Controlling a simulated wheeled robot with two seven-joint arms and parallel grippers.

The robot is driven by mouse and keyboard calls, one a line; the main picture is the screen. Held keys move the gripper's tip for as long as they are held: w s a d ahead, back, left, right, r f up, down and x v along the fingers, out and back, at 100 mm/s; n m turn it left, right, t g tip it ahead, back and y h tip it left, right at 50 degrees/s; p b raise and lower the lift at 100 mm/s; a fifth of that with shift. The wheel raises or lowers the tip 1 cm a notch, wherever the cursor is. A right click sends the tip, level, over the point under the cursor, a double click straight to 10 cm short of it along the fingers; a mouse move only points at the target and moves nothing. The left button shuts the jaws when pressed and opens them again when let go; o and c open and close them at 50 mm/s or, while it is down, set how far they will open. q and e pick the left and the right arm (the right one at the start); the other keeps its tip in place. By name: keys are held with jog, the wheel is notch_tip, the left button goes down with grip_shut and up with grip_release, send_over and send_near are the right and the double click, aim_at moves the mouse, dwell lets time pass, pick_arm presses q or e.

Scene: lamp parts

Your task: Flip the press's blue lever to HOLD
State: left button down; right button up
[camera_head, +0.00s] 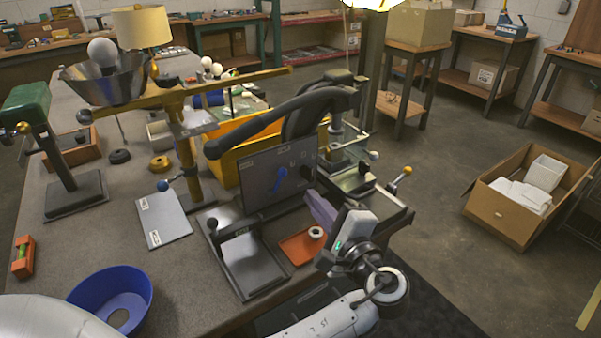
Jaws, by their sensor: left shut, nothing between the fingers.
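The press is a dark machine with a long curved black arm (285,108) and a grey upright panel (262,196). The blue lever (280,181) sits on the panel's face, slanting down and left from its upper end. The small white labels around it are too small to read. My left gripper (318,207) is to the right of and a little below the lever, apart from it. Its fingers are shut and empty, pointing up and left towards the panel's right edge. My right gripper is not in view.
A black-knobbed plate (250,264) and an orange tray (301,246) with a white ring lie before the press. A blue bowl (140,285) is front left; a yellow bin (232,138) is behind.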

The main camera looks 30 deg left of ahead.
aim_at(290, 169)
pick_arm(q)
jog(key=shift+w+a, duration=0.1)
jog(key=shift+a, duration=0.1)
jog(key=p+x, duration=0.1)
jog(key=x, duration=0.8)
jog(key=shift+w+a+f, duration=0.1)
jog(key=shift+w+a, duration=0.1)
jog(key=shift+a, duration=0.05)
